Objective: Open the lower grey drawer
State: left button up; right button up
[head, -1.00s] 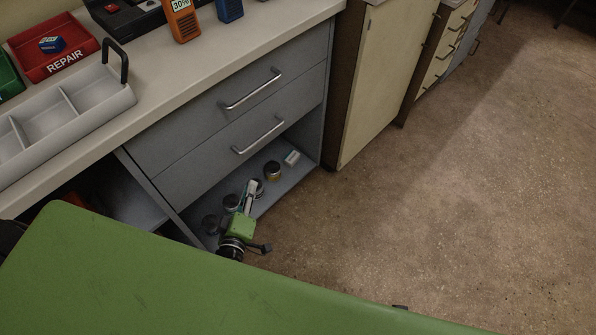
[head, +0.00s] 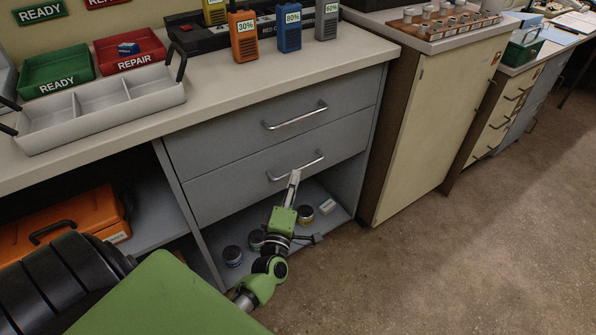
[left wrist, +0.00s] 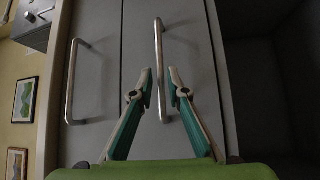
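The lower grey drawer (head: 245,184) is closed, under the upper drawer (head: 235,137), also closed. Its metal bar handle (head: 279,177) runs across its front. My left gripper (head: 294,174) is at this handle, pointing at the drawer front. In the left wrist view, turned sideways, the lower drawer's handle (left wrist: 159,45) runs between the two spread fingertips of my left gripper (left wrist: 160,78). The fingers are apart and I see no clear contact with the bar. The upper drawer's handle (left wrist: 71,85) is left of them. My right gripper is not in view.
An open shelf below the drawers holds several small tins (head: 232,255) and a white box (head: 327,206). An orange case (head: 70,222) sits in the left bay. A cream cabinet (head: 430,130) stands to the right. The floor (head: 430,260) ahead of it is clear.

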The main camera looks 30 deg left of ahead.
aim_at(298, 169)
pick_arm(q)
jog(key=x, duration=0.4)
jog(key=shift+w, duration=0.15)
jog(key=shift+a, duration=0.1)
grip_shut()
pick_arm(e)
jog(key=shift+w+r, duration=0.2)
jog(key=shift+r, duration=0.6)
